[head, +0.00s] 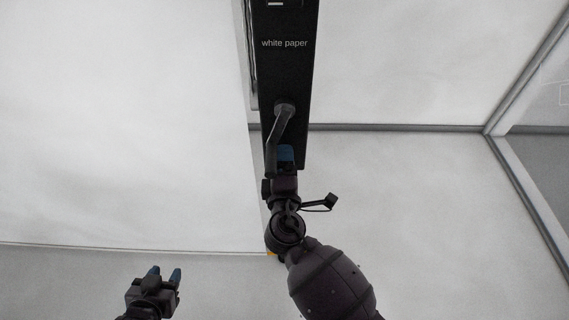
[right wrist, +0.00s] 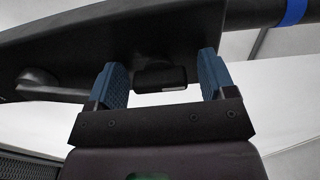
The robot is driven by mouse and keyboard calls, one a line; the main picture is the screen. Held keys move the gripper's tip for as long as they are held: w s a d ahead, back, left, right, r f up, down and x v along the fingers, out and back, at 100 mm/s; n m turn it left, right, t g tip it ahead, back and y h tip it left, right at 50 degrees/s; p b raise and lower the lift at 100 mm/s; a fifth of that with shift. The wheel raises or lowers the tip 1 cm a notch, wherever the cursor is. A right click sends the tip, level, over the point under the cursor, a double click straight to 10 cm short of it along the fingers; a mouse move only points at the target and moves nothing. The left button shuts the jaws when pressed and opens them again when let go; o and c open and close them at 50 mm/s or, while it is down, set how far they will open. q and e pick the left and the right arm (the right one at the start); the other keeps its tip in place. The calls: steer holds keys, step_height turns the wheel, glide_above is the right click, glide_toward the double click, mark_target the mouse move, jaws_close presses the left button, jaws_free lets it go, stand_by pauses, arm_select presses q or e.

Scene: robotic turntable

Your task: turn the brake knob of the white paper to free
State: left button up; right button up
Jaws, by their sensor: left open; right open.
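A black panel (head: 285,75) labelled "white paper" runs down the top centre of the head view. A dark crank lever (head: 279,140) hangs from it; its dark arm also shows at the left of the right wrist view (right wrist: 38,84). My right gripper (head: 286,153) is at the panel's lower end, beside the lever. In the right wrist view, its blue fingers (right wrist: 164,80) are open on either side of a small black knob (right wrist: 160,79) under the panel, with gaps on both sides. I cannot read the knob's setting. My left gripper (head: 164,273) is open and empty, low in the head view.
A large white sheet or wall (head: 120,120) fills the left. A grey rail (head: 400,128) and a framed pane (head: 540,160) are on the right. A dark tube with a blue band (right wrist: 290,12) is at the top right of the right wrist view. Space around my left gripper looks clear.

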steer(key=s, duration=1)
steer(key=shift+s+b, duration=0.4)
steer(key=d+f+m+g+y, duration=0.3)
steer(key=d+f+m+g, duration=0.2)
steer(key=d+f+m, duration=0.5)
steer(key=s+d+f+m+g+h, duration=0.1)
steer(key=s+d+f+m, duration=0.1)
steer(key=s+d, duration=0.3)
steer(key=s+d+f+m+h, duration=0.2)
steer(key=s+d+m, duration=0.3)
steer(key=d, duration=0.7)
steer(key=shift+s+d+f+g, duration=0.25)
steer(key=shift+s+f+g, duration=0.15)
steer(key=shift+f, duration=0.4)
